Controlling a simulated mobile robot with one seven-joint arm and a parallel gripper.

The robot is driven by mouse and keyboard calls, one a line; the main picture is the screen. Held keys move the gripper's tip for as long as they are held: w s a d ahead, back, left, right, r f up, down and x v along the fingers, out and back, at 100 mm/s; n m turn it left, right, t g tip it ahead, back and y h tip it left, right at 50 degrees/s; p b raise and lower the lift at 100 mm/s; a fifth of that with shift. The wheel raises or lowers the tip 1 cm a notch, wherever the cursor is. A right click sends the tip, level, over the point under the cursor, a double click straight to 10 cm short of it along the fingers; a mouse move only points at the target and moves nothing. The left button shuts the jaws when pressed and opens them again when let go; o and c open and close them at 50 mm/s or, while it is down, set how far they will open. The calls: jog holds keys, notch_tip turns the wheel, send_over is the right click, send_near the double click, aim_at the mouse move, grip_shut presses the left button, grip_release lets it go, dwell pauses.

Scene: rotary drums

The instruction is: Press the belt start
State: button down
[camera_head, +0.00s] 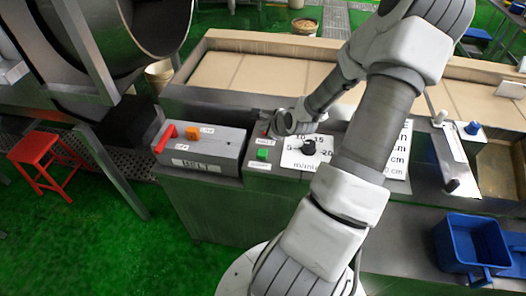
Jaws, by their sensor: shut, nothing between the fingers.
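A grey control box (200,166) labelled BELT stands left of centre on the metal counter. On its top are a red control (166,133) at the left and an orange control (193,133) to its right, each with a small label; the label text is too small to read. My gripper (274,126) is to the right of the box, low over the adjoining panel (257,168). It is shut and empty, and small and partly hidden by my wrist. A green button (262,154) on that panel is just below it in the picture. A red spot shows beside the gripper.
A black dial (309,147) on a white minutes scale is right of the green button, partly behind my arm. A long tray (230,72) runs behind. A large drum (150,25) stands at upper left. A blue bin (473,243) and a red stool (45,160) stand aside.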

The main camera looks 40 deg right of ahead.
jog(key=shift+f, duration=0.1)
jog(key=b, duration=0.7)
send_over(265, 154)
notch_tip(265, 154, down, 7)
jog(key=shift+a+f, duration=0.1)
jog(key=shift+f+b, duration=0.4)
jog(key=shift+f, duration=0.35)
dwell(1.0)
jog(key=shift+w+f, duration=0.1)
jog(key=shift+f, duration=0.3)
jog(key=shift+f+b, duration=0.3)
jog(key=shift+f, duration=0.2)
dwell(0.6)
jog(key=shift+r, duration=0.1)
jog(key=shift+r+p, duration=0.8)
jog(key=shift+p, duration=0.2)
jog(key=shift+r, duration=0.1)
